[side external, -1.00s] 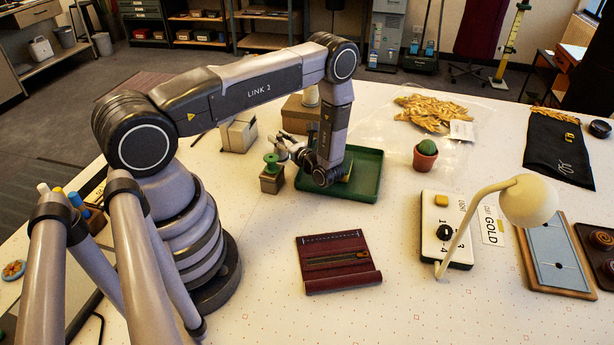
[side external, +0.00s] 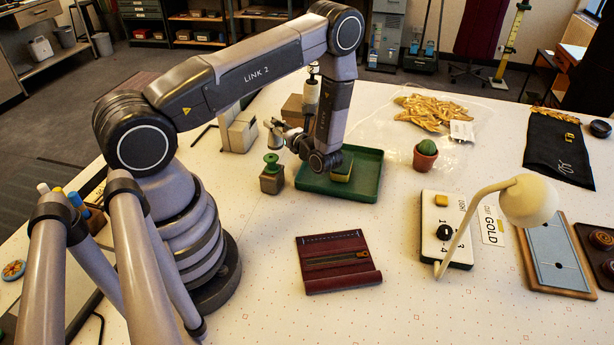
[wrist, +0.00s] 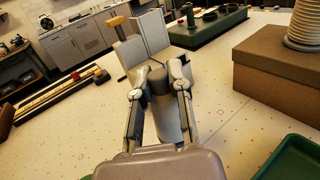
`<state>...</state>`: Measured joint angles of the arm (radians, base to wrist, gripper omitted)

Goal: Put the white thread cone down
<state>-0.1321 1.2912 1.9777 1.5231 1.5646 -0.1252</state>
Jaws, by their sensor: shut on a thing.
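My gripper (side external: 284,140) reaches out sideways near the back left of the green tray (side external: 315,187).
Pale upright blocks (side external: 239,133) stand just beyond the cone. A brown box (wrist: 275,65) with a ribbed cream spool (wrist: 304,27) on it is to the right in the wrist view.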

